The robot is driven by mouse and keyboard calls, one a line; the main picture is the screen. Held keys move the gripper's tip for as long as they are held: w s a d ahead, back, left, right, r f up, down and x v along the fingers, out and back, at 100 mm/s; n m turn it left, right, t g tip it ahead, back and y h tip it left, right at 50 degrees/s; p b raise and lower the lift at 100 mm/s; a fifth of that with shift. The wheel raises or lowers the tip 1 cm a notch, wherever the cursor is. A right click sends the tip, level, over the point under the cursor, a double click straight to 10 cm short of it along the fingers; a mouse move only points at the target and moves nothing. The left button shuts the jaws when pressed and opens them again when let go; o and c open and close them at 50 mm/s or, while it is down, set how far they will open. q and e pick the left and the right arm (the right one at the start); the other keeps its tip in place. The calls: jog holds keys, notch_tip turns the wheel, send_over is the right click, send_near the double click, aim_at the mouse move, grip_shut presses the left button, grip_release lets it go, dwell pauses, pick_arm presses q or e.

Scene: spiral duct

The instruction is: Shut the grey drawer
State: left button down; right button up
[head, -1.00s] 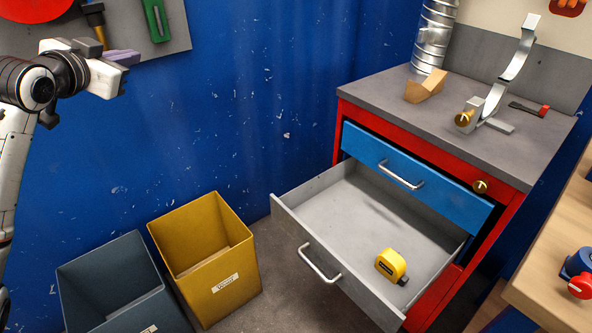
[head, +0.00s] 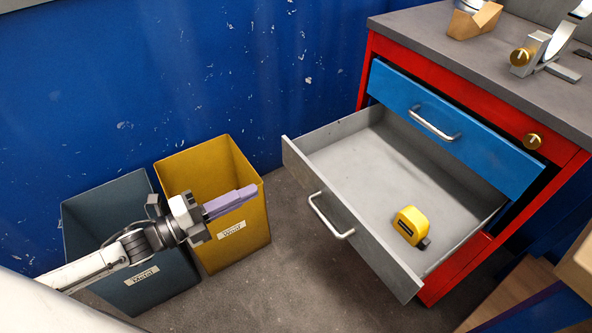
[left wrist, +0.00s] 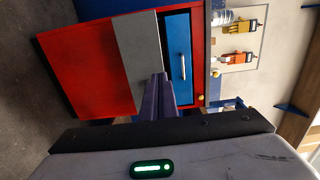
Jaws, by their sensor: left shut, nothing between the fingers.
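The grey drawer (head: 345,235) is pulled far out of the red cabinet (head: 455,285), below a blue drawer. It has a silver bar handle (head: 328,217) on its front and a yellow tape measure (head: 410,225) inside. My left gripper (head: 250,192) is shut and empty. In the head view it shows in front of the yellow bin, left of the drawer front and apart from it. In the left wrist view its fingers (left wrist: 159,88) point toward the grey drawer front (left wrist: 135,50). My right gripper is not in view.
A yellow bin (head: 245,245) and a dark grey bin (head: 90,215) stand on the floor at left, by the blue wall. The blue drawer (head: 470,150) stands slightly out. A wooden block (head: 472,20) and a metal bracket lie on the cabinet top. Floor between bins and drawer is clear.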

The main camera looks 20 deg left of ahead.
aim_at(306, 164)
pick_arm(q)
jog(key=b+x, duration=0.1)
jog(key=x, duration=1.1)
jog(key=shift+w+d+b, duration=0.25)
jog(key=shift+w+b, duration=0.05)
jog(key=shift+w, duration=0.05)
jog(key=shift+w, duration=0.1)
